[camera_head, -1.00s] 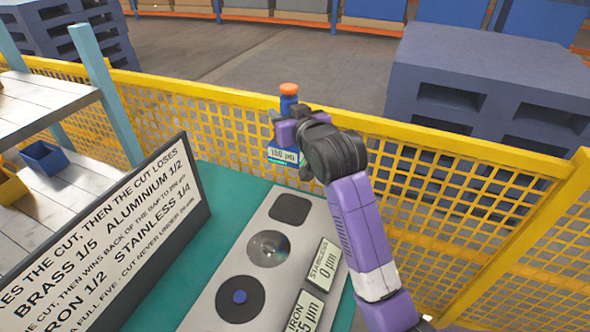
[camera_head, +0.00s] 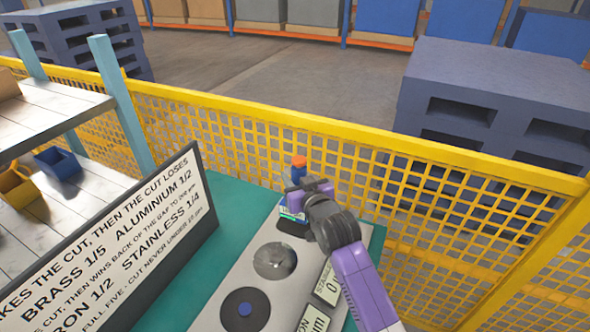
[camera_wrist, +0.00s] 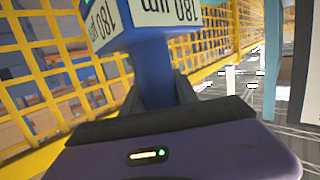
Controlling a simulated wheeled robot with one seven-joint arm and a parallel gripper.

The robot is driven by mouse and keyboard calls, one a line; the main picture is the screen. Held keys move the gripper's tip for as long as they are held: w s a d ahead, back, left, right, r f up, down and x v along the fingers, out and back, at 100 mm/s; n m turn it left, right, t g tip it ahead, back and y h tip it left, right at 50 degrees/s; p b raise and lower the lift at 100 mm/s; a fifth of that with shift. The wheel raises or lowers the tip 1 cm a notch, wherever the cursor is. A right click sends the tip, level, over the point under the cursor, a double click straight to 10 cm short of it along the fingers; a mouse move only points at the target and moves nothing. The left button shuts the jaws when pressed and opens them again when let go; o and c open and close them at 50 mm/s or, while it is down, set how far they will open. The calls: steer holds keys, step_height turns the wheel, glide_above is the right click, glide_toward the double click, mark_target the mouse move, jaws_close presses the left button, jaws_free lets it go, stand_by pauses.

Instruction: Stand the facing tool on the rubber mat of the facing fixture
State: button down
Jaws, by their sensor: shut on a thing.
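My gripper (camera_head: 311,188) is shut on the facing tool, which has a blue body and an orange cap (camera_head: 298,161). The tool's label box (camera_head: 292,214) hangs below the jaws. The wrist view shows the blue shaft (camera_wrist: 153,82) between my dark fingers and the box (camera_wrist: 150,22), reading 180 µm, upside down there. The tool looks about upright. The facing fixture is a pale grey plate (camera_head: 238,273). Its dark square rubber mat (camera_head: 292,229) lies at the far end, directly under the tool in the head view and partly hidden. I cannot tell whether the tool touches it.
On the plate are a shiny metal disc (camera_head: 275,261) and a black disc with a blue centre (camera_head: 238,311). A sign board (camera_head: 140,240) stands left. Displays (camera_head: 328,284) sit at the right. A yellow mesh fence (camera_head: 400,150) runs behind the green bench (camera_head: 232,205).

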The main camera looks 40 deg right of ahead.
steer(key=shift+f, duration=1.85)
steer(key=shift+f, duration=0.2)
steer(key=c, duration=0.9)
jaws_free()
steer(key=shift+f, duration=0.2)
steer(key=shift+c, duration=0.2)
